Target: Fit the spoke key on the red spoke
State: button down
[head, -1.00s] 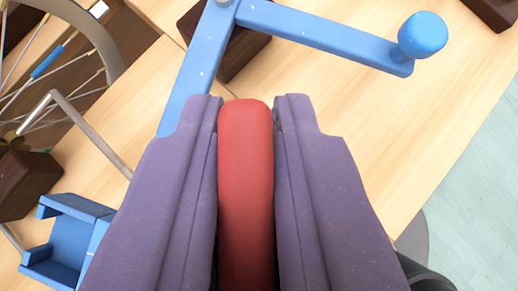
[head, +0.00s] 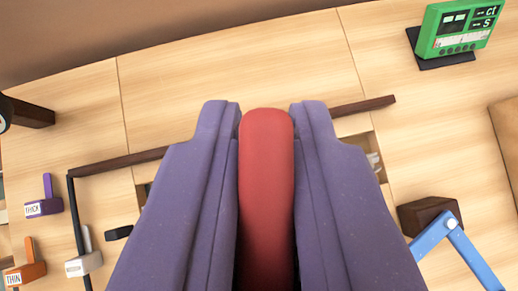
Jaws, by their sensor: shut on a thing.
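My gripper (head: 264,112), with two purple jaws, is shut on a red rounded piece (head: 266,190) in the middle of the head view. The piece is long and blunt-ended; its lower part runs out of the picture, and I cannot tell whether it is the spoke key. The red spoke does not show in the head view now.
A dark bar (head: 120,162) lies across the wooden table, partly behind my jaws. A purple block marked THICK (head: 52,208), an orange block marked THIN (head: 20,275) and a grey block (head: 82,264) stand left. A green meter (head: 455,28), dark block (head: 426,214) and blue frame (head: 433,237) are right.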

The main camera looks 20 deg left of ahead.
aim_at(263, 181)
jog(key=shift+f+b, duration=2.1)
jog(key=shift+f, duration=0.8)
jog(key=shift+f+b, duration=0.85)
jog(key=shift+f, duration=0.4)
jog(key=c, duration=1)
grip_release()
jog(key=p+v, duration=0.1)
jog(key=v, duration=0.7)
